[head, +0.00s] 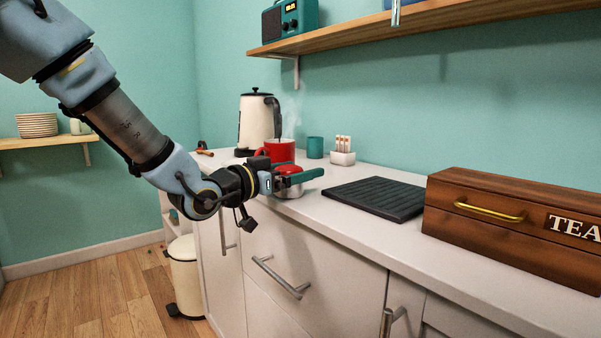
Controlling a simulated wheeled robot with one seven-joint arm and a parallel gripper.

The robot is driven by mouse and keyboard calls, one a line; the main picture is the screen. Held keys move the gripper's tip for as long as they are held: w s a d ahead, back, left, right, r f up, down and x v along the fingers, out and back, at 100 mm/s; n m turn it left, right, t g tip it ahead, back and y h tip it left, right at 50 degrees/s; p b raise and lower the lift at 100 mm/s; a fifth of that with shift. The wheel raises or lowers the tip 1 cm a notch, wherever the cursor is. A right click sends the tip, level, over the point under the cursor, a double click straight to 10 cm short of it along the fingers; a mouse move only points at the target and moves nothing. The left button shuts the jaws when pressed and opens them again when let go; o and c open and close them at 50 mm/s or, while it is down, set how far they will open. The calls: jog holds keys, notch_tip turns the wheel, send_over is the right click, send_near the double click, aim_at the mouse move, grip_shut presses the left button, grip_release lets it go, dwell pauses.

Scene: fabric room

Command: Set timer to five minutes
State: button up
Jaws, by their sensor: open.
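A small round device with a red top and a silver base (288,190), which looks like the timer, sits on the white counter near its front edge. My gripper (300,174) reaches in from the left and is open at this device. A dark green finger crosses in front of its red top and hides part of it. I cannot tell whether the fingers touch it. Its dial marks are too small to read.
A steaming red mug (279,150) stands close behind the gripper, with a cream kettle (257,122) beyond. A teal cup (315,147) and a small white holder (342,158) stand behind. A black ridged mat (376,199) and wooden tea box (480,239) lie right.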

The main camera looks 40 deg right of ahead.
jog(key=shift+d, duration=0.55)
jog(key=c, duration=1.3)
jog(key=shift+o, duration=0.2)
jog(key=shift+r+m+g+p, duration=0.2)
jog(key=shift+m+g+p, duration=0.1)
jog(key=shift+g+p, duration=0.3)
jog(key=shift+s+f, duration=0.1)
jog(key=shift+f, duration=0.05)
jog(key=o, duration=1.3)
jog(key=shift+c, duration=0.2)
